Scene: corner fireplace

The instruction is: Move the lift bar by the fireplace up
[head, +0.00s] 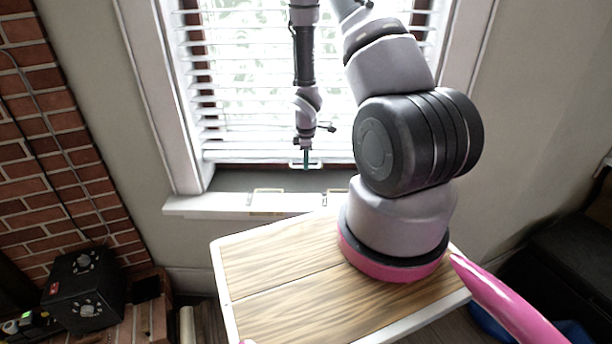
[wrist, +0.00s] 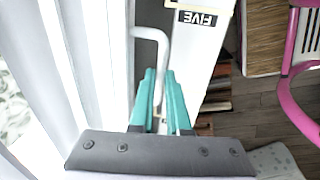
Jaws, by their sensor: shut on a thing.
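The lift bar (head: 293,165) is a small pale loop handle at the bottom edge of the white window blind (head: 240,80). In the wrist view the lift bar (wrist: 164,48) is a white bent rod whose long side runs between my teal fingers. My gripper (head: 306,158) is at the lift bar in front of the window. In the wrist view my gripper (wrist: 159,74) is shut on the bar, with one finger on each side. The lower part of the bar is hidden between the fingers.
A white window sill (head: 200,205) lies below, with pale loop shapes on it. The brick fireplace wall (head: 50,140) and a black box (head: 85,290) are at left. A dark seat (head: 560,240) is at right.

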